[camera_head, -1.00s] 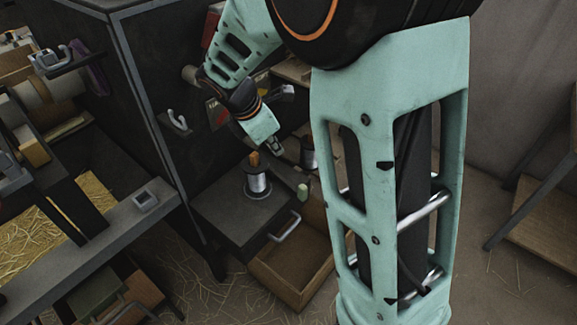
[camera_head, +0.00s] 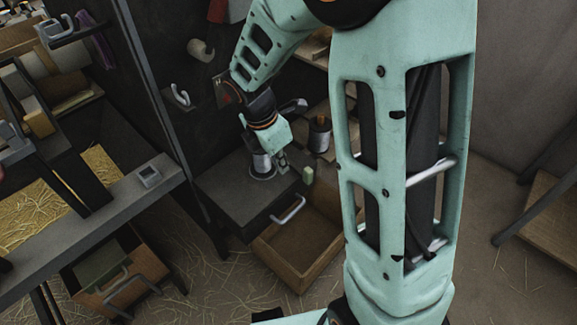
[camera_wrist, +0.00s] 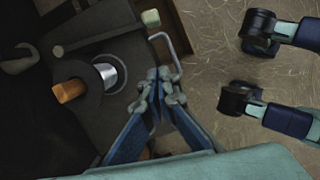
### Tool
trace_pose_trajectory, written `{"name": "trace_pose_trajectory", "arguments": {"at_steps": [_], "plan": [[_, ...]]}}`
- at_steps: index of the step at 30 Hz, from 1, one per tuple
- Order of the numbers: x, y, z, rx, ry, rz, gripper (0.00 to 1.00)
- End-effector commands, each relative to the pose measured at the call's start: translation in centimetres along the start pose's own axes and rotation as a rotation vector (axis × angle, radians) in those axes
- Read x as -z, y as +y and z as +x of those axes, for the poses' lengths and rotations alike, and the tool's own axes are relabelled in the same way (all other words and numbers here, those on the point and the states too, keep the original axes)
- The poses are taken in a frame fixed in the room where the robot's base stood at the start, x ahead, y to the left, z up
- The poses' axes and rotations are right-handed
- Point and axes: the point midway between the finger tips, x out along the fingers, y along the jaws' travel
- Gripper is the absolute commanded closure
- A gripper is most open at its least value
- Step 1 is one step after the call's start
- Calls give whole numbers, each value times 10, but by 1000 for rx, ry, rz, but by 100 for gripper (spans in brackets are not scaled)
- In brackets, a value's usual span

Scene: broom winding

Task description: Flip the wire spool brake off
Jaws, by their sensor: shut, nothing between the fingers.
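The wire spool (camera_head: 262,164), wound with silvery wire, stands on a dark grey cabinet top (camera_head: 225,190). In the wrist view its wire (camera_wrist: 107,74) and orange-brown core end (camera_wrist: 69,91) show left of my gripper. A small pale green knob (camera_head: 308,175) stands at the cabinet's right edge; it looks like a cream knob (camera_wrist: 150,18) in the wrist view. I cannot tell whether it is the brake. My gripper (camera_head: 282,168) is low, just right of the spool, shut and empty. Its fingertips (camera_wrist: 160,90) are together; contact with the spool is unclear.
A second spool (camera_head: 320,134) stands behind and to the right. A wooden drawer (camera_head: 320,268) with a metal handle (camera_head: 288,210) is open below the cabinet top. A workbench with straw (camera_head: 70,205) is at left.

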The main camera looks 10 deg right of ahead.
Motion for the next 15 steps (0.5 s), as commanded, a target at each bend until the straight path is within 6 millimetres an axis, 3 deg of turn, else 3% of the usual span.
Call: {"name": "trace_pose_trajectory", "arguments": {"at_steps": [12, 15], "plan": [[1, -1, 91, 4, 0, 0, 100], [-18, 0, 91, -1, -2, 4, 100]]}}
